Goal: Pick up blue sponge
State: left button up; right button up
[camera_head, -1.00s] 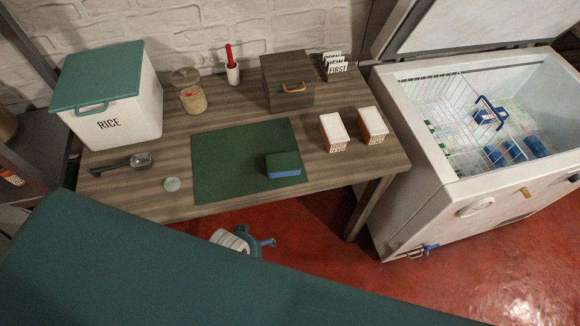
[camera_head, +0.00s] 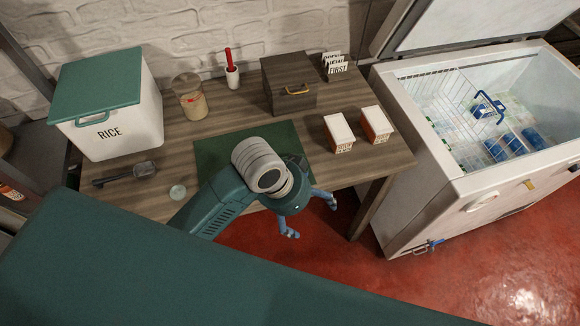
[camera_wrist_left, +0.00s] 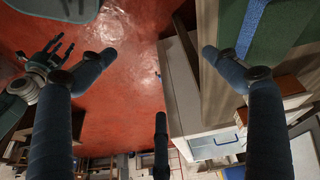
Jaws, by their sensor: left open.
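The sponge shows at the top right of the left wrist view as a blue strip (camera_wrist_left: 251,28) beside green surfaces. In the head view it is hidden behind my left arm and gripper. The green mat (camera_head: 218,149) lies on the wooden table, partly covered by my arm. My left gripper (camera_head: 312,218) is open and empty at the table's front edge, its fingers out over the red floor. In the left wrist view its fingers (camera_wrist_left: 160,75) are spread wide, with the sponge beyond the right finger. My right gripper (camera_wrist_left: 55,48) shows at the left there, fingers spread.
A rice bin (camera_head: 110,112), a scoop (camera_head: 125,173), a jar (camera_head: 190,97), a brown box (camera_head: 288,84) and two small white-topped boxes (camera_head: 339,133), (camera_head: 375,124) stand around the mat. An open chest freezer (camera_head: 440,180) stands right of the table.

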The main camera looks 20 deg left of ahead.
pick_arm(q)
jog(key=w+a+r+m+y, duration=0.1)
jog(key=w+a+r, duration=0.1)
jog(key=w, duration=0.1)
jog(key=w+a+r+m+g+y, duration=0.1)
jog(key=w+a+r, duration=0.1)
jog(key=w+r, duration=0.1)
jog(key=w+a+r+m+g+y, duration=0.1)
jog(key=w+a+r+m, duration=0.1)
jog(key=w, duration=0.3)
jog(key=shift+w+a+r, duration=0.15)
jog(key=shift+a, duration=0.1)
jog(key=shift+w+a+f, duration=0.15)
jog(key=shift+a+f, duration=0.05)
jog(key=shift+a, duration=0.2)
notch_tip(320, 180, down, 4)
jog(key=shift+f+p, duration=0.2)
jog(key=shift+p, duration=0.15)
notch_tip(320, 180, down, 5)
jog(key=shift+f+p, duration=0.15)
jog(key=shift+p, duration=0.6)
pick_arm(e)
jog(key=shift+s+a+r, duration=0.1)
jog(key=shift+a+r, duration=0.1)
jog(key=shift+r, duration=0.3)
jog(key=shift+s+a+r, duration=0.1)
jog(key=shift+a+r, duration=0.05)
jog(key=shift+r, duration=0.35)
